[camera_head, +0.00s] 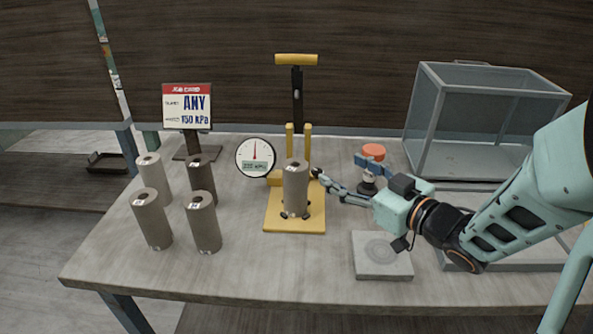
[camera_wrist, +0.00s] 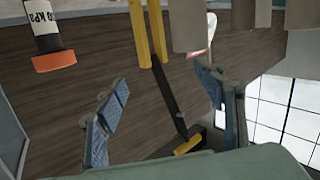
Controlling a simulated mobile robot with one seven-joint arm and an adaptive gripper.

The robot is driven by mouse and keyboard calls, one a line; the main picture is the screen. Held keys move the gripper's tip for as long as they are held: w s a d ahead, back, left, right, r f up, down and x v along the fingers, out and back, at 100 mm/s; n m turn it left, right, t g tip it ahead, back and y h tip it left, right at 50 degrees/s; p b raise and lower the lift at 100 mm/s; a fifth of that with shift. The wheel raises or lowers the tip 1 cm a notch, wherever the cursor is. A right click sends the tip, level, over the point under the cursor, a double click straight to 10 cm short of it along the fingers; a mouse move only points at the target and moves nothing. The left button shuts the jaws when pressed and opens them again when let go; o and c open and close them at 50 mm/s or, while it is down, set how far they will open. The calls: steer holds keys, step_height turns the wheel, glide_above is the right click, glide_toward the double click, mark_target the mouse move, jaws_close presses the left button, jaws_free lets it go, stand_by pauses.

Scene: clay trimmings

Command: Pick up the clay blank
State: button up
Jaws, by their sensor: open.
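A grey-brown clay cylinder (camera_head: 295,190) with a small label near its top stands upright on the yellow press base (camera_head: 312,218). Several similar clay cylinders (camera_head: 151,220) stand upright at the table's left; which one is the clay blank I cannot tell. My gripper (camera_head: 338,168) reaches in from the right, its fingers spread and empty. One finger is close to the right side of the cylinder on the press; whether it touches I cannot tell. In the wrist view my gripper (camera_wrist: 162,80) is open, with blue pads, and grey-brown cylinders (camera_wrist: 192,25) show at the top edge.
An orange-topped device (camera_head: 373,151) stands behind my gripper. A round dial gauge (camera_head: 255,157) is left of the press. A sign reading "ANY 150 kPa" (camera_head: 187,106) stands at the back left. A glass case (camera_head: 470,110) is back right. A grey slab (camera_head: 382,264) lies in front.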

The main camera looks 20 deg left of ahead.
mark_target(296, 169)
steer(key=shift+g+y, duration=0.3)
steer(key=shift+g, duration=0.5)
steer(key=a+f, duration=0.1)
steer(key=a, duration=0.1)
steer(key=a+f, duration=0.1)
steer(key=a, duration=0.2)
steer(key=s+a+f, duration=0.1)
steer(key=a, duration=0.1)
steer(key=shift+s+a, duration=0.1)
steer(key=shift+a, duration=0.15)
steer(key=x, duration=0.5)
steer(key=shift+w+a+r+b, duration=0.15)
steer(key=shift+w+b, duration=0.15)
steer(key=shift+w, duration=0.15)
jaws_close()
